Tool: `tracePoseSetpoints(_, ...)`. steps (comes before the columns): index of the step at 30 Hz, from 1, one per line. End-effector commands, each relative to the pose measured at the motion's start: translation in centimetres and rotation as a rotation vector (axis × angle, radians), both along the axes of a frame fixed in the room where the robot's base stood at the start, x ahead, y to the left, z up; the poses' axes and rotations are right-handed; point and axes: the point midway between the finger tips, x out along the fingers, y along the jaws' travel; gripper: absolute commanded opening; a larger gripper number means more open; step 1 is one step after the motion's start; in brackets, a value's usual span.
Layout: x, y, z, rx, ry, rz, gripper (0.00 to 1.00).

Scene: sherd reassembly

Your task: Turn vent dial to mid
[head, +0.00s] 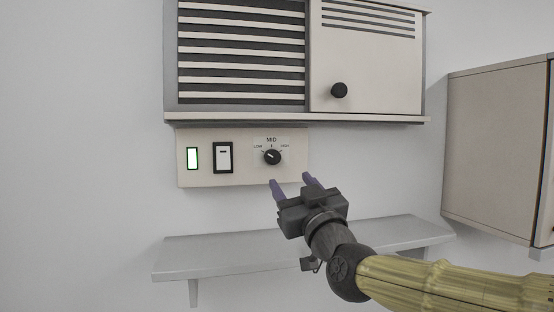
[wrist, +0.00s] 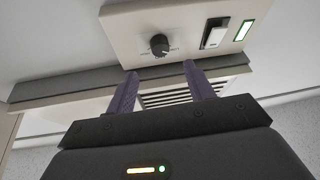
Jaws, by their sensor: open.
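The vent dial (head: 272,157) is a round black knob on a beige panel, with LOW, MID and HIGH printed around its top. Its pointer seems to lean toward LOW, but it is too small to be sure. In the wrist view the dial (wrist: 159,45) shows upside down, just beyond the fingertips. My gripper (head: 292,181) is open and empty, below and slightly right of the dial in the head view. Its two purple fingers also show in the wrist view (wrist: 160,70), apart from each other with nothing between them. They do not appear to touch the dial.
The control panel (head: 230,178) also holds a black-framed rocker switch (head: 223,158) and a lit green indicator (head: 192,158). A vented cabinet (head: 365,70) with a black knob (head: 339,90) is above. A grey shelf (head: 200,252) is below; a wall cabinet (head: 495,150) is at right.

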Motion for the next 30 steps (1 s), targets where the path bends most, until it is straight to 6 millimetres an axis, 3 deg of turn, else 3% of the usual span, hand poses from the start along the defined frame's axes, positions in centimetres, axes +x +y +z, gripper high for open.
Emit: tracePoseSetpoints(30, 6.3, 2.9, 3.3, 0.004, -0.001, 0.003, 0.53)
